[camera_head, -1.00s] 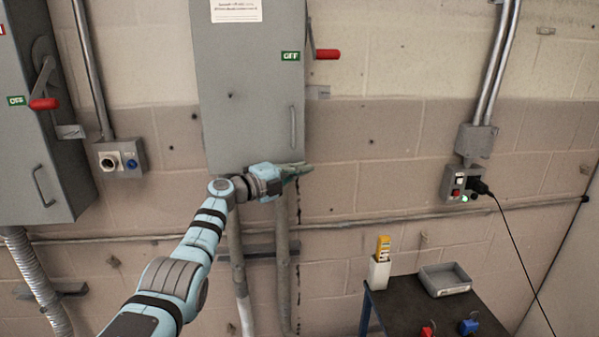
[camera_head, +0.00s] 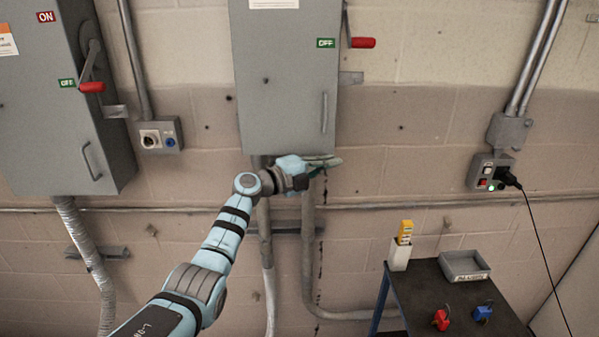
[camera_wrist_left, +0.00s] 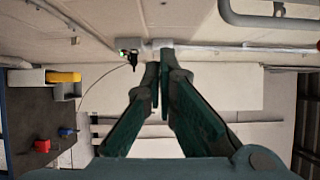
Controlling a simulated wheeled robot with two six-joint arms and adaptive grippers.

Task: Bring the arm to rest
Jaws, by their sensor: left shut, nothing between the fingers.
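My left arm (camera_head: 222,240) reaches up from the bottom of the head view. Its left gripper (camera_head: 328,161) is in front of the lower edge of the middle grey cabinet (camera_head: 285,80) and points right. In the left wrist view the fingers of the left gripper (camera_wrist_left: 163,62) meet at their tips with nothing between them. Whether the gripper touches the cabinet cannot be told. My right gripper is in neither view.
A grey cabinet (camera_head: 60,110) hangs at the left. A dark table (camera_head: 425,290) at the lower right holds a grey tray (camera_head: 464,267), a white holder (camera_head: 399,256) with a yellow device (camera_head: 405,230), a red item (camera_head: 441,319) and a blue item (camera_head: 483,313). A black plug (camera_head: 508,178) sits in a wall box.

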